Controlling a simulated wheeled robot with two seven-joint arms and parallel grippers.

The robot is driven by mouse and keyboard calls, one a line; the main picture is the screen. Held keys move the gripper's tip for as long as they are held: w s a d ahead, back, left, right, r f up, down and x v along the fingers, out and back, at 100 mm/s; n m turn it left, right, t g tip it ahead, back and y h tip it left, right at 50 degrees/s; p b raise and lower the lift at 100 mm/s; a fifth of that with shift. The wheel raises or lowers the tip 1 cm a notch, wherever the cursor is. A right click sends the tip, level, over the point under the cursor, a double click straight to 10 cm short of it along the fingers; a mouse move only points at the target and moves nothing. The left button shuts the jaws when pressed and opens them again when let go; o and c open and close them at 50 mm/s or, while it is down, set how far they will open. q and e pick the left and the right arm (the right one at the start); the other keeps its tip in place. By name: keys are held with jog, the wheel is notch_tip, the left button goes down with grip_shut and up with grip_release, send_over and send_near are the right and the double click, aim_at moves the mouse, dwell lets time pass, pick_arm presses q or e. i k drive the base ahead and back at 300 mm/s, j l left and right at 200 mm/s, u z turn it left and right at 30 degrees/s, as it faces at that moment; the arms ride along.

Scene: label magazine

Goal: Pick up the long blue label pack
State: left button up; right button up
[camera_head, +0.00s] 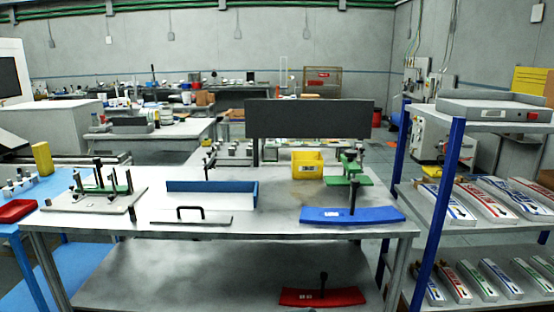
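Long white label packs lie side by side on the middle shelf of the rack at the right. The leftmost one is a pack with blue print (449,207). Beside it lies a pack with red print (487,202), and further blue-marked and red-marked packs lie to its right, partly cut by the picture edge. Several smaller-looking packs lie on the lower shelf, among them a blue-marked one (501,279) and a green-marked one (477,282). Neither of my grippers is in view.
The rack has blue posts (440,215); a grey device (493,106) sits on its top shelf. A metal table (270,227) left of it holds a blue curved tool (330,215), a yellow bin (307,165) and fixtures. A red tool (322,297) lies on its lower shelf.

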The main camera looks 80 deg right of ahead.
aim_at(529, 207)
jog(key=z, duration=1.45)
jog(key=l+z, duration=0.25)
jog(key=z, duration=0.15)
jog(key=l+z, duration=0.55)
jog(key=z, duration=0.25)
jog(key=i+l+z, duration=0.15)
jog(key=z, duration=0.25)
jog(key=i+l+z, duration=0.4)
jog(key=l, duration=0.25)
jog(key=i+l+z, duration=0.4)
jog(key=i+l, duration=0.3)
jog(key=i, duration=0.15)
jog(key=i+l, duration=0.35)
jog(key=i, duration=0.05)
